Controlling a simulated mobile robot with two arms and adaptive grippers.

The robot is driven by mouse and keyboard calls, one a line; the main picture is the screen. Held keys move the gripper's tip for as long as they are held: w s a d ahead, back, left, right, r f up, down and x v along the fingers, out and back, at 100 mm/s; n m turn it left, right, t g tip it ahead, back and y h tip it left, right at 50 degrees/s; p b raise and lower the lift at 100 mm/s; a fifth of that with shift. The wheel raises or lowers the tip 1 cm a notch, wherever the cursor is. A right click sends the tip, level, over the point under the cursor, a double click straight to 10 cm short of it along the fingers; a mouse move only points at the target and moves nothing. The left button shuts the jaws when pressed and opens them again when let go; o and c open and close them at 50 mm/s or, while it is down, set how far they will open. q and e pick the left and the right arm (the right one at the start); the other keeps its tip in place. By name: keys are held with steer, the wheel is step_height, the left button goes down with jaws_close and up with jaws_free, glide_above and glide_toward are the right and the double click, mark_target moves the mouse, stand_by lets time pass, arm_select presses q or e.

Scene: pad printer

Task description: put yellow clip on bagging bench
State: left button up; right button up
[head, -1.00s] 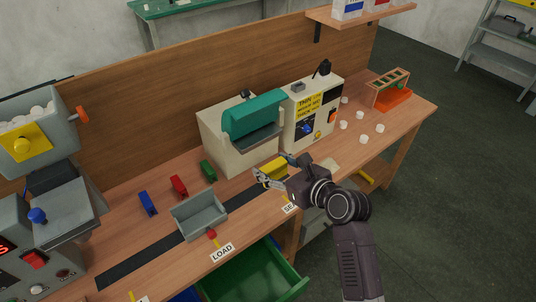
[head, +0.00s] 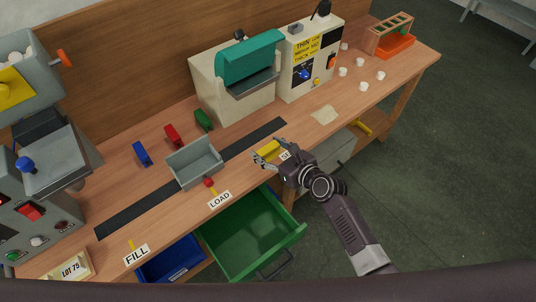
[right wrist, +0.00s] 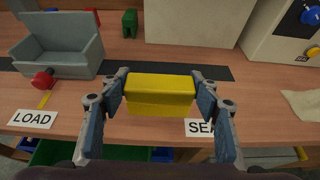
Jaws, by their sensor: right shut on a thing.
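The yellow clip (head: 267,151) is a small yellow block between the fingers of my right gripper (head: 269,152). In the right wrist view the clip (right wrist: 160,94) lies crosswise with a blue-grey finger pad at each end. The right gripper is shut on it, over the front part of the wooden bagging bench (head: 355,101), by the partly covered SEAL label (right wrist: 199,127). I cannot tell whether the clip touches the bench top. My left gripper is not in view.
A grey tray (head: 190,170) stands left of the clip on the black strip (head: 125,220). Blue (head: 141,153), red (head: 172,135) and green (head: 203,119) clips stand behind. A beige-and-teal machine (head: 240,95) is farther back. An open green drawer (head: 245,238) juts out below.

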steer(key=shift+f, duration=1.2)
steer(key=shift+b, duration=0.3)
steer(key=shift+f, duration=0.2)
steer(key=o, duration=0.8)
steer(key=shift+r, duration=0.1)
steer(key=shift+r, duration=0.15)
steer(key=shift+s+d, duration=0.1)
steer(key=shift+s, duration=0.05)
steer(key=p+v, duration=0.1)
steer(key=v, duration=1)
steer(key=shift+s+d+r, duration=0.1)
steer(key=shift+s+d, duration=0.1)
steer(key=shift+s, duration=0.05)
